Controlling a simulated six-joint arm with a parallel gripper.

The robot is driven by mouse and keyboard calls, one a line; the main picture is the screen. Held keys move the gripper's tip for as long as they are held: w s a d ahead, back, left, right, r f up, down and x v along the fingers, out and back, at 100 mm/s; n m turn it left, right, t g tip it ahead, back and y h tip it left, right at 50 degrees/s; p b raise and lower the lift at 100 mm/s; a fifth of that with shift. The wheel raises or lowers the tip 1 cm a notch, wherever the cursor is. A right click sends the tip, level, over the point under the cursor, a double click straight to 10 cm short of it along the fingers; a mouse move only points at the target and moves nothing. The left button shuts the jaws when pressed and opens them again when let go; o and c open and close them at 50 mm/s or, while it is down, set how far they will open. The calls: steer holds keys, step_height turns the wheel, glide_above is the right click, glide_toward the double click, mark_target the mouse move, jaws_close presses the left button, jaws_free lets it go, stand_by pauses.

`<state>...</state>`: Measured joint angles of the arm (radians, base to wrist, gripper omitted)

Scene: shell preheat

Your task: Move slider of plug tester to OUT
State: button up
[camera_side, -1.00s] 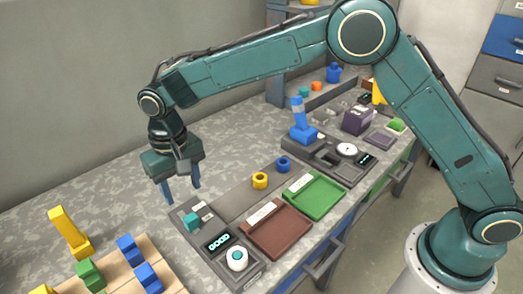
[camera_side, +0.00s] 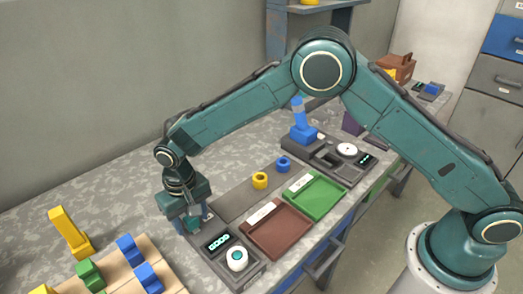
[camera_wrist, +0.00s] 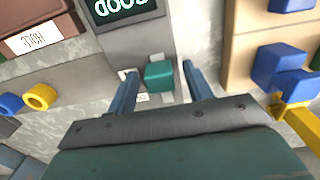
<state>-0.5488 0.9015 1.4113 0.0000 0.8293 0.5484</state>
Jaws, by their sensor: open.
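The plug tester (camera_side: 222,259) is a dark grey box at the bench's front, with a lit display (camera_side: 217,242) reading GOOD and a white round part with a teal centre (camera_side: 237,258). Its slider is a small teal block (camera_wrist: 159,75), seen in the wrist view below the display (camera_wrist: 122,8). Small white labels lie beside the slider, too small to read surely. My gripper (camera_wrist: 160,82) is open, its blue fingers on either side of the slider, one left and one right. Contact with the slider cannot be told. In the side view my gripper (camera_side: 193,226) partly hides that end of the tester.
A brown tray (camera_side: 277,247) and green tray (camera_side: 325,208) lie right of the tester. Yellow (camera_side: 260,180) and blue (camera_side: 283,164) rings lie behind them. A wooden board (camera_side: 172,281) with coloured blocks stands close at the left.

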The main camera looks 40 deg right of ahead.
mark_target(182, 216)
jaws_close()
steer(key=shift+w, duration=2.55)
jaws_free()
steer(key=shift+r, duration=0.2)
